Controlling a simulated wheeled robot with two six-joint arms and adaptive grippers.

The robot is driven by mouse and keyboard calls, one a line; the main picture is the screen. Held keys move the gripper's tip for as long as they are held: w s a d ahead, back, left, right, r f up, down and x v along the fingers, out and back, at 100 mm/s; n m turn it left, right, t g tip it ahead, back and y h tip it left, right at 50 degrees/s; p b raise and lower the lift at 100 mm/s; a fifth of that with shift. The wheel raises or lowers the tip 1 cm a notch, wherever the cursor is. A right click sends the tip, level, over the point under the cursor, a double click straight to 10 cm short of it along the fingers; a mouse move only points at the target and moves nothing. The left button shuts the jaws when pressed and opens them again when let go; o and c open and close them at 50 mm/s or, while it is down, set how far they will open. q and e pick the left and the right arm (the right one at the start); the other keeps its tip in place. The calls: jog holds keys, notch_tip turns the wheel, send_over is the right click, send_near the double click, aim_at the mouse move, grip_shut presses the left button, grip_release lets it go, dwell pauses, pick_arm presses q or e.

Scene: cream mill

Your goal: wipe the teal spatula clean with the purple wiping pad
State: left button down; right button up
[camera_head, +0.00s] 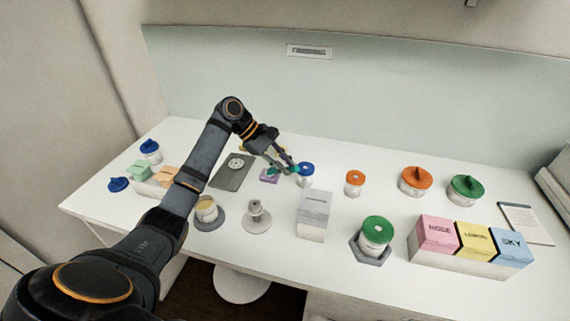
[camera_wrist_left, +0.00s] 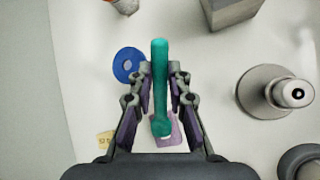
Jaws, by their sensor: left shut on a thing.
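My left gripper (camera_head: 287,168) is shut on the teal spatula (camera_wrist_left: 160,85), whose long body shows between the fingers in the left wrist view; only bits of it show in the head view (camera_head: 296,170). The purple wiping pad (camera_head: 268,177) lies on the white table just left of the gripper's fingertips. In the left wrist view the rounded lower end of the spatula overlaps the pad (camera_wrist_left: 174,130); I cannot tell whether they touch. A small pale patch shows beside that end. My right gripper is not in view.
A grey box (camera_head: 313,214), a grey stand (camera_head: 257,217) and an open cream jar (camera_head: 206,209) stand nearer the front. An orange-lidded jar (camera_head: 355,183) is to the right. A dark grey mat (camera_head: 230,178) lies left.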

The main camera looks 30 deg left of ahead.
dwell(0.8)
pick_arm(q)
jog(key=shift+s+d+r+p, duration=0.1)
jog(key=shift+d+p, duration=0.3)
jog(key=shift+p, duration=0.5)
jog(key=shift+s+d+p, duration=0.15)
jog(key=shift+d+p, duration=0.25)
jog(key=shift+p, duration=0.05)
jog(key=shift+a, duration=0.1)
